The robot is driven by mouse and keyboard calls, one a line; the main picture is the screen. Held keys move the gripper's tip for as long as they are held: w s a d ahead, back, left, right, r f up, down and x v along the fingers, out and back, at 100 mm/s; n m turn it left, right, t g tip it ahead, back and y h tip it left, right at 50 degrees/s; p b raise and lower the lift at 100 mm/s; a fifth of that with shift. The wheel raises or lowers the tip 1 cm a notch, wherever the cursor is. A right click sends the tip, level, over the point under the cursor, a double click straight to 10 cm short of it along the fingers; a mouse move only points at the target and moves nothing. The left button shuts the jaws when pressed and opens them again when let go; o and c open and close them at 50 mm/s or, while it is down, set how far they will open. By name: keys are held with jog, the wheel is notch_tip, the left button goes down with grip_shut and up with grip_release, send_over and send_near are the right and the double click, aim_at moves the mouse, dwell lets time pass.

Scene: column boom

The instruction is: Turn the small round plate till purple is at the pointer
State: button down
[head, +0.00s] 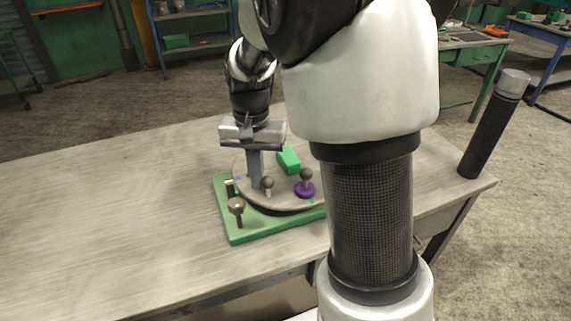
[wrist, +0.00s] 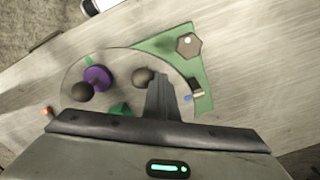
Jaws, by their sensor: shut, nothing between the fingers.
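The round grey plate (head: 283,203) lies on a green base (head: 245,232); it also shows in the wrist view (wrist: 128,62). A purple disc with a dark ball knob (head: 305,190) sits on the plate, at left in the wrist view (wrist: 98,78). A green rim mark (wrist: 89,60) is near the purple disc. My gripper (head: 256,186) is shut and empty, fingertips low over the plate beside a ball-topped peg (head: 267,184); contact is unclear.
A green block (head: 288,160) lies on the plate behind the peg. A knobbed post (head: 237,208) stands at the base's front left corner. A dark cylinder (head: 487,135) stands at the table's right end. The table's left (head: 110,220) is clear. My arm hides the plate's right side.

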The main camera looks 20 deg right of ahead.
aim_at(268, 180)
jog(key=shift+s+d, duration=0.4)
jog(key=shift+s, duration=0.15)
jog(key=shift+s+d, duration=0.6)
jog(key=shift+s, duration=0.05)
jog(key=shift+s+d, duration=0.55)
jog(key=shift+d, duration=0.15)
dwell(0.4)
jog(key=shift+s+d, duration=0.45)
jog(key=shift+d, duration=0.4)
